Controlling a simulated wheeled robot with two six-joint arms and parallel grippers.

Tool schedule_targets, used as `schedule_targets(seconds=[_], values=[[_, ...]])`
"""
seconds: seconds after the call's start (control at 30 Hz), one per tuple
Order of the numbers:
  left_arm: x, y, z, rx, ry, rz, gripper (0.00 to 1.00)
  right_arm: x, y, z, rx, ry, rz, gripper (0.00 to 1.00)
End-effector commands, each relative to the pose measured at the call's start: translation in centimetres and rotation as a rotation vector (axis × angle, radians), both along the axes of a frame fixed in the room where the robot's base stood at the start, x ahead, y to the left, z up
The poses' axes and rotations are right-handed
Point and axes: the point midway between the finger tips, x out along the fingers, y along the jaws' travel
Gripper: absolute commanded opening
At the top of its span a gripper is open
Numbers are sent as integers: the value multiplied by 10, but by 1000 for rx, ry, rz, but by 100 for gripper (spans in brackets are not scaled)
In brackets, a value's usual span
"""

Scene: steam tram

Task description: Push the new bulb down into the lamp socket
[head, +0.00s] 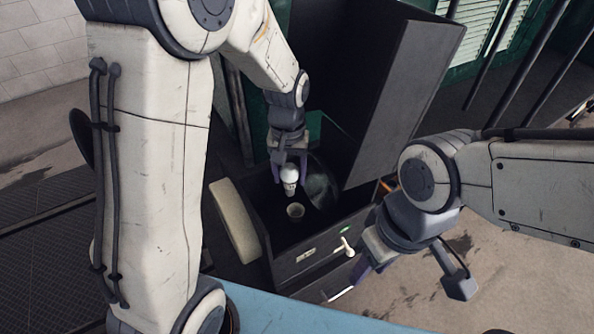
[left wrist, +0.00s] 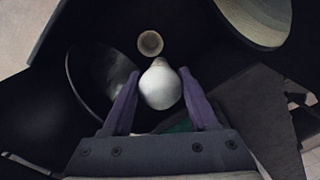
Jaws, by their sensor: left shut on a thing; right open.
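A white bulb (head: 289,175) is between the fingers of my left gripper (head: 290,167), which is shut on it. The bulb hangs above the lamp socket (head: 295,211), a small pale round cup inside a dark open box. A gap shows between the bulb and the socket. In the left wrist view the bulb (left wrist: 160,85) sits between the two purple fingers, with the socket (left wrist: 150,43) just beyond it. My right gripper (head: 408,287) is open and empty, in front of and to the right of the box.
The dark box (head: 312,262) has a front panel with a pale handle (head: 345,246) and a small green mark. Its tall dark lid (head: 400,100) stands raised behind. A round dark reflector (head: 320,183) is right of the bulb. A cream curved piece (head: 235,220) lies left.

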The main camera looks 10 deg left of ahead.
Motion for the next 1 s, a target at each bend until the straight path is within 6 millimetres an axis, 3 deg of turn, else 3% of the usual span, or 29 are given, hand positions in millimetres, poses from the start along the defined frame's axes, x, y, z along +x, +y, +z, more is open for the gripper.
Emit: schedule_targets(seconds=[0.03, 0.2, 0.6, 1.0], values=[[-8, -7, 0, 0, 4, -84, 5, -1, 1, 8, 1, 0, -14, 45], [-18, -17, -10, 0, 0, -235, 5, -1, 2, 11, 1, 2, -39, 45], [-19, -16, -28, 0, -1, -244, 5, -1, 2, -6, 1, 2, -43, 45], [-19, -15, -28, 0, -1, -241, 5, -1, 2, -5, 1, 2, -43, 45]])
